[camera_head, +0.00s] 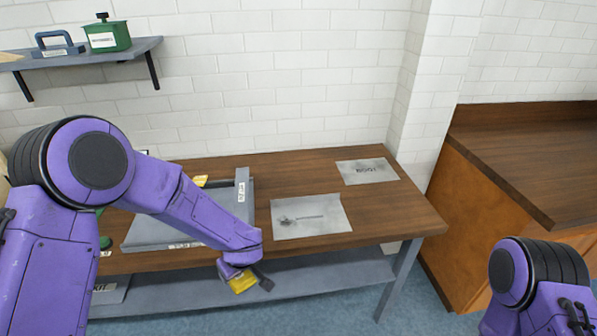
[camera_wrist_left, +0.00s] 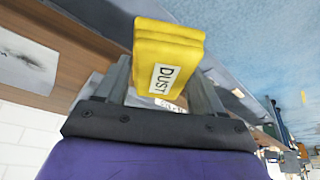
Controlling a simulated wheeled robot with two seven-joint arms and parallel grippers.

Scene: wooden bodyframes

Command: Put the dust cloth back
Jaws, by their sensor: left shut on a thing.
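The dust cloth is a folded yellow cloth with a white DUST label. It shows in the left wrist view (camera_wrist_left: 168,48) between the two grey fingers of my left gripper (camera_wrist_left: 164,82), which is shut on it. In the head view the cloth (camera_head: 241,283) hangs below the end of my left arm, in front of the workbench's front edge and above its lower shelf. My left gripper (camera_head: 255,277) is partly hidden by its own wrist there. My right arm shows at the lower right, but its gripper is out of view.
A dark wooden workbench (camera_head: 412,212) bears a grey tray-like frame (camera_head: 160,233) and two grey cards, one nearer (camera_head: 312,228) and one farther (camera_head: 352,178). Below is a grey lower shelf (camera_head: 320,280). A wall shelf (camera_head: 95,56) holds a green container (camera_head: 108,38). A wooden counter (camera_head: 520,150) stands right.

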